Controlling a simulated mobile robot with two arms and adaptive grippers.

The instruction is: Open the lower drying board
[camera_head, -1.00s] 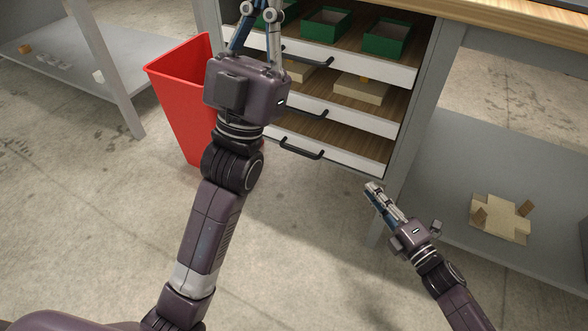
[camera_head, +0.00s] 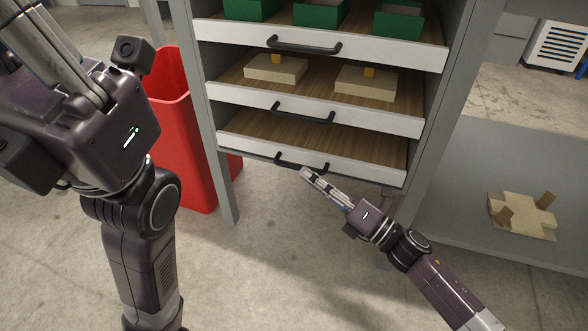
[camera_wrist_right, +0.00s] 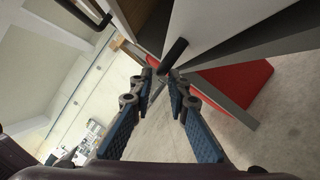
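The lower drying board (camera_head: 320,139) is the bottom wooden shelf of the rack, with a white front and nothing visible on it. Its black handle (camera_head: 296,163) sits low on that front. My right gripper (camera_head: 306,173) is just below and in front of the handle's right part. In the right wrist view, its two fingers (camera_wrist_right: 163,76) are apart, with the end of a black handle (camera_wrist_right: 174,53) at their tips; whether they touch it is unclear. My left gripper is raised at the upper left of the head view; its fingers (camera_head: 42,40) run toward the frame edge.
The middle board (camera_head: 310,108) holds two beige pieces with orange tops; the top board (camera_head: 325,46) holds green boxes. A red bin (camera_head: 178,145) stands left of the rack. A grey shelf (camera_head: 455,205) at the right carries a beige cross-shaped piece (camera_head: 522,214). Floor in front is clear.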

